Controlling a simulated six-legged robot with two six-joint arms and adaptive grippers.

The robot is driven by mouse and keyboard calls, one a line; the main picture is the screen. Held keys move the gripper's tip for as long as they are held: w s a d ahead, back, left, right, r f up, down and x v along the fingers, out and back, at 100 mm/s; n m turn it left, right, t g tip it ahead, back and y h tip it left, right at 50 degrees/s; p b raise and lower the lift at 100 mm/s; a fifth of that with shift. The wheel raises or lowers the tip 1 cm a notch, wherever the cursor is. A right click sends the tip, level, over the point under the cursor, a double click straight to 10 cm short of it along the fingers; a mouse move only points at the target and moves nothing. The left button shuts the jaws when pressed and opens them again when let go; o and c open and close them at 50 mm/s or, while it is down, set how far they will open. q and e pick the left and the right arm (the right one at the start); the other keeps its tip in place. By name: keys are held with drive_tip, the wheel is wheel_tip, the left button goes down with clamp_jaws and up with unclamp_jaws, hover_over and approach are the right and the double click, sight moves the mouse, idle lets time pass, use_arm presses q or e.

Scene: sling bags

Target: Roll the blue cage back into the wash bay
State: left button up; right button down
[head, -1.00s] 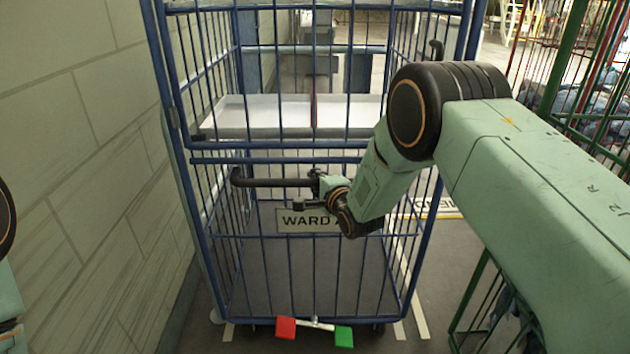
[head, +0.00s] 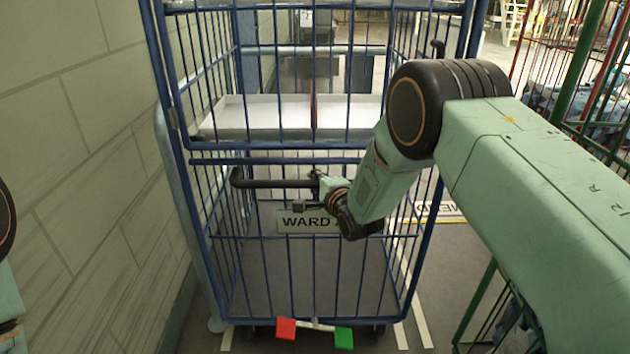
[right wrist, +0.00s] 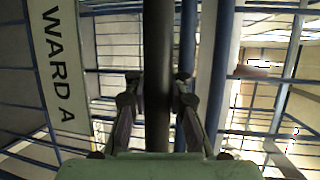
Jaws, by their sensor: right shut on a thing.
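The blue cage (head: 300,160) stands upright straight ahead in the head view, with a grey shelf (head: 275,115) halfway up and a sign reading WARD A (head: 296,221). A black push handle (head: 275,183) crosses its front. My right gripper (head: 318,184) is shut on this handle near its right part; in the right wrist view the fingers (right wrist: 157,95) close from both sides on the dark bar (right wrist: 158,60). The lower floor of the cage looks empty. A red pedal (head: 286,328) and a green pedal (head: 344,338) sit at its bottom front. My left gripper is out of view.
A pale block wall (head: 80,150) runs close along the left, with a grey rounded post or rail (head: 178,200) beside the cage. Green and red cages (head: 590,80) with dark bundles stand at right. White and yellow floor markings (head: 440,212) lie right of the cage.

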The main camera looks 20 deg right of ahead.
drive_tip(key=shift+r, duration=0.2)
drive_tip(key=c, duration=1.5)
unclamp_jaws()
drive_tip(key=shift+s+a+r, duration=0.1)
drive_tip(key=shift+s+r, duration=0.05)
drive_tip(key=shift+s, duration=0.15)
drive_tip(key=o, duration=0.3)
drive_tip(key=shift+o, duration=0.2)
drive_tip(key=shift+w+f, duration=0.1)
drive_tip(key=shift+f, duration=0.15)
drive_tip(key=v, duration=1.2)
